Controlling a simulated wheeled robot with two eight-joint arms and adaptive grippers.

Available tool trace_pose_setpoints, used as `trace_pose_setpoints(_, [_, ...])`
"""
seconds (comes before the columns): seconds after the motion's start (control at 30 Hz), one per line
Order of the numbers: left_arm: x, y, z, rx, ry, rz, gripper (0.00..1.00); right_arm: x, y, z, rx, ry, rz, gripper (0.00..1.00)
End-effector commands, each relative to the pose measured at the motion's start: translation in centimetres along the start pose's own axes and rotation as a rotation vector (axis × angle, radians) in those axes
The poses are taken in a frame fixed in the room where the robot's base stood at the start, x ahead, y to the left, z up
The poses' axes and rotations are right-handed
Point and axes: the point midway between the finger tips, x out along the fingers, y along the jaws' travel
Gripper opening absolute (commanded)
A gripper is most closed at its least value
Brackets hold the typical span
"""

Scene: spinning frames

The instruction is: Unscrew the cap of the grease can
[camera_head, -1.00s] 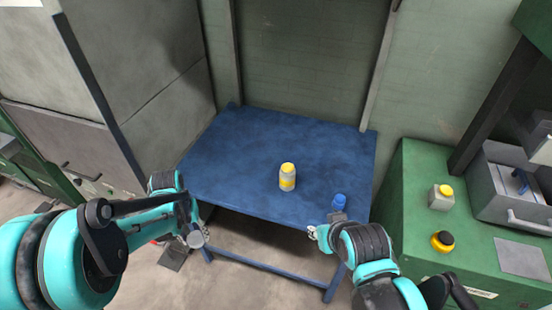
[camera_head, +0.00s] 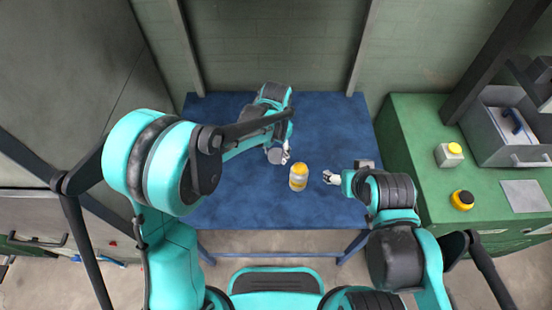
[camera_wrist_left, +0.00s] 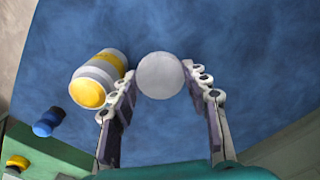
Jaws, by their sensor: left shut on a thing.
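A yellow-and-grey can (camera_head: 299,184) with a yellow top stands upright on the blue table, between my grippers. It also shows in the left wrist view (camera_wrist_left: 102,72), beside my left fingers. My left gripper (camera_head: 282,156) is shut on a grey round piece (camera_head: 275,156), above the table at the can's upper left. In the left wrist view the piece is a pale disc (camera_wrist_left: 160,76) between the fingertips. My right gripper (camera_head: 331,177) is just right of the can, apart from it. Its finger opening is too small to judge.
The blue table (camera_head: 225,195) has free room around the can. A blue object (camera_wrist_left: 48,122) shows in the left wrist view.

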Motion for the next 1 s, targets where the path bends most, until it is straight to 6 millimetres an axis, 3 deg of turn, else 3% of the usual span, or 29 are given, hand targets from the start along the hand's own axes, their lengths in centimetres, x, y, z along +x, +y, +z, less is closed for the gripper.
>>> trace_pose_setpoints(0.03, [1.6, 0.0, -0.1, 0.0, 0.0, 0.0, 0.12, 0.7, 0.0, 0.5, 0.0, 0.0, 0.0, 0.7])
trace_pose_setpoints(0.13, [3.4, -0.1, 0.0, -0.001, 0.0, 0.0, 0.12, 1.2, 0.0, 0.9, 0.0, 0.0, 0.0, 0.7])
trace_pose_setpoints(0.37, [5.4, -0.1, 0.0, -0.003, 0.0, 0.0, 0.12, 1.7, 0.0, 1.2, 0.0, 0.0, 0.0, 0.7])
trace_pose_setpoints(0.57, [8.3, -0.1, 0.0, -0.003, 0.0, 0.0, 0.12, 2.5, 0.0, 1.8, 0.0, 0.0, 0.0, 0.7])
trace_pose_setpoints(0.97, [8.8, -0.1, 0.1, -0.004, 0.0, 0.0, 0.12, 2.8, 0.0, 2.0, 0.0, 0.0, 0.0, 0.7])
trace_pose_setpoints(1.0, [8.7, -0.1, 0.1, -0.004, 0.0, 0.0, 0.57, 2.7, 0.0, 1.9, 0.0, 0.0, 0.0, 0.7])
